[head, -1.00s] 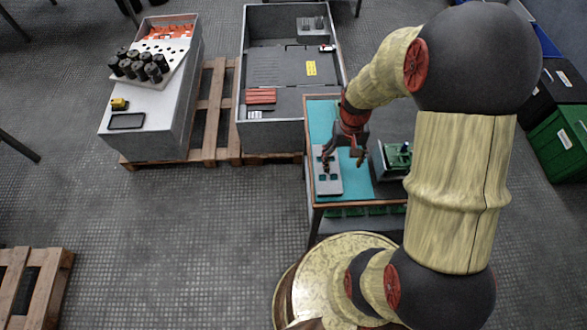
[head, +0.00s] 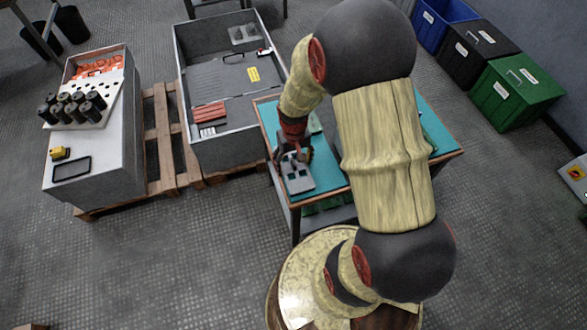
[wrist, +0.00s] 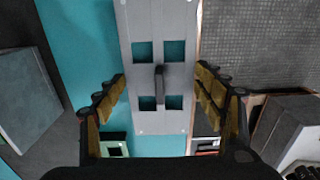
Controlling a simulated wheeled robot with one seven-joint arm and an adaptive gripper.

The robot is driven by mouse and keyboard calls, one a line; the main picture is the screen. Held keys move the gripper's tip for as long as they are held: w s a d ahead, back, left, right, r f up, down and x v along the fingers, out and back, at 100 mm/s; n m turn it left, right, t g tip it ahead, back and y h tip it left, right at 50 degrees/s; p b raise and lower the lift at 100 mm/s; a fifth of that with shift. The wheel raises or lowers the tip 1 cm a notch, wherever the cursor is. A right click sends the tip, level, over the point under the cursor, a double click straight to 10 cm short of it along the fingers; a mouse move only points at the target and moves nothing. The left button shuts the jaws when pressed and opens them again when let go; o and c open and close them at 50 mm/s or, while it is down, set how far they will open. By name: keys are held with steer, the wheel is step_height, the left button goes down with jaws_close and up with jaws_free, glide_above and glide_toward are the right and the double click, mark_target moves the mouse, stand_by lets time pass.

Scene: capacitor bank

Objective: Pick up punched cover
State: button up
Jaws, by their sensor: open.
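The punched cover (head: 301,184) is a flat grey plate with square holes, lying on the teal top of the workbench near its left edge. In the wrist view the cover (wrist: 146,20) runs away from me, with a small upright handle (wrist: 159,85) in the middle between the holes. My gripper (wrist: 161,92) is open, with one finger on each side of the plate and the handle between them. In the head view my gripper (head: 292,157) hangs over the cover and hides part of it. I cannot tell its height above the plate.
A grey open cabinet (head: 188,110) and a unit with black capacitors (head: 75,105) stand on pallets at the left. A green bin (head: 515,92) is at the right. In the wrist view, a grey block (wrist: 25,95) stands left of the cover.

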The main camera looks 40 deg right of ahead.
steer(key=shift+f, duration=0.15)
steer(key=shift+c, duration=1.3)
steer(key=c, duration=0.6)
steer(key=shift+c, duration=0.3)
